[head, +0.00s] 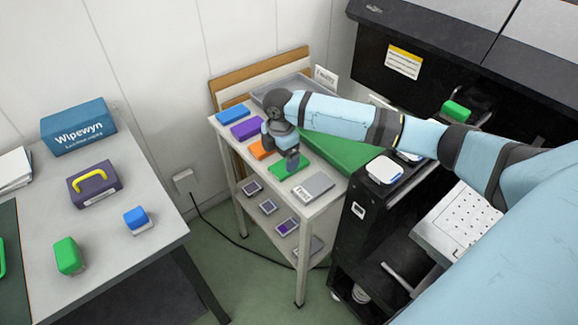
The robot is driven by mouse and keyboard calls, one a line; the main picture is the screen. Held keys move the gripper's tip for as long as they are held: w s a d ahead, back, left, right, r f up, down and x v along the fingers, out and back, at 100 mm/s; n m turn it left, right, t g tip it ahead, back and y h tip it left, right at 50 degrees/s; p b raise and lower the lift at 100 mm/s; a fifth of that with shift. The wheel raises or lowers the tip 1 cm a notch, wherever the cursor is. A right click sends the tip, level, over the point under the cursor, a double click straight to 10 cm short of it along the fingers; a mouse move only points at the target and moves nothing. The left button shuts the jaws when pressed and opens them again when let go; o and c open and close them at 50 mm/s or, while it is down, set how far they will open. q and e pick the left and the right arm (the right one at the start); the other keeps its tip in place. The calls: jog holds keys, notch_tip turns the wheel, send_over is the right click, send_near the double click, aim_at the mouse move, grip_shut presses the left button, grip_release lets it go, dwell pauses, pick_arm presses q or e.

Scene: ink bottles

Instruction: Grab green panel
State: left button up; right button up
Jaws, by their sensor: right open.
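A small flat green panel (283,173) lies on the white side table (318,208), in a row with other coloured panels. My right arm reaches in from the right, and my right gripper (292,168) points down right at the green panel, covering part of it. The gripper is open; I cannot tell whether its fingers touch the panel. My left gripper is not in view.
Blue (233,115), purple (246,130), orange (262,149) and grey (313,187) panels share the table. A black machine (375,215) stands close on the right. A grey desk (110,235) with bottles is at the left.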

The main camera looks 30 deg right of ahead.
aim_at(281, 169)
notch_tip(281, 169, down, 5)
jog(key=shift+d, duration=0.1)
jog(key=c, duration=1)
jog(key=shift+w+r, duration=0.1)
jog(key=shift+r, duration=0.1)
